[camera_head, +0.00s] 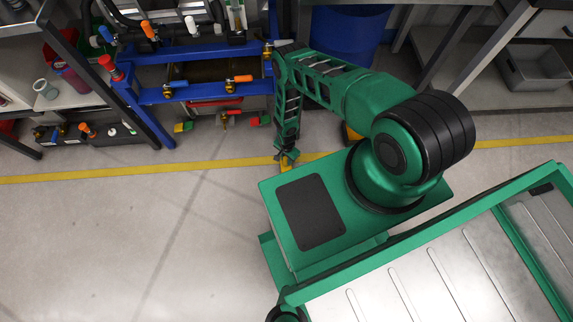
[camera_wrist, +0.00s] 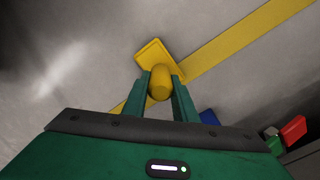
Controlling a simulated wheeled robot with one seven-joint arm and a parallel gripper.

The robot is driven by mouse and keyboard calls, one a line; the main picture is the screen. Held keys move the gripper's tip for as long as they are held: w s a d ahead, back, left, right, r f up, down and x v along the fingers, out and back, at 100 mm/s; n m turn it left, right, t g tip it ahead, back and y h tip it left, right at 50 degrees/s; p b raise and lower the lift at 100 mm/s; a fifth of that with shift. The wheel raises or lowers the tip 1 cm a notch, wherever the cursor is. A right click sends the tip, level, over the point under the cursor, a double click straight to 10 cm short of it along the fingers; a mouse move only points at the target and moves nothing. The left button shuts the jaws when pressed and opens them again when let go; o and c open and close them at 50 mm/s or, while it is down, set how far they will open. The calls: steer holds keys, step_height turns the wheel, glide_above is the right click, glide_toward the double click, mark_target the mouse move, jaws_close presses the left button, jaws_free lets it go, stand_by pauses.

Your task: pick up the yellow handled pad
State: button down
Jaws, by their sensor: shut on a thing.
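The yellow handled pad (camera_wrist: 153,54) shows in the wrist view as a flat yellow square with a thick rounded yellow handle (camera_wrist: 160,83). My gripper (camera_wrist: 162,80) is shut on that handle, with one green finger on each side. In the head view my gripper (camera_head: 287,158) points down beside the green base, and a small yellow part of the pad (camera_head: 284,166) shows under it. Most of the pad is hidden there. I cannot tell whether the pad touches the floor.
A blue rack (camera_head: 190,92) with clamps and tools stands behind at the left. A yellow line (camera_head: 130,170) crosses the grey floor. A blue bin (camera_head: 343,35) stands under the bench at the back. The floor at the left front is clear.

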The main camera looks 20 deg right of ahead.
steer(key=shift+r, duration=0.1)
steer(key=shift+r, duration=0.5)
step_height(320, 180, up, 3)
steer(key=shift+f, duration=0.2)
steer(key=s+a+r, duration=0.7)
steer(key=s, duration=0.1)
steer(key=shift+s+a, duration=0.4)
steer(key=shift+r, duration=0.1)
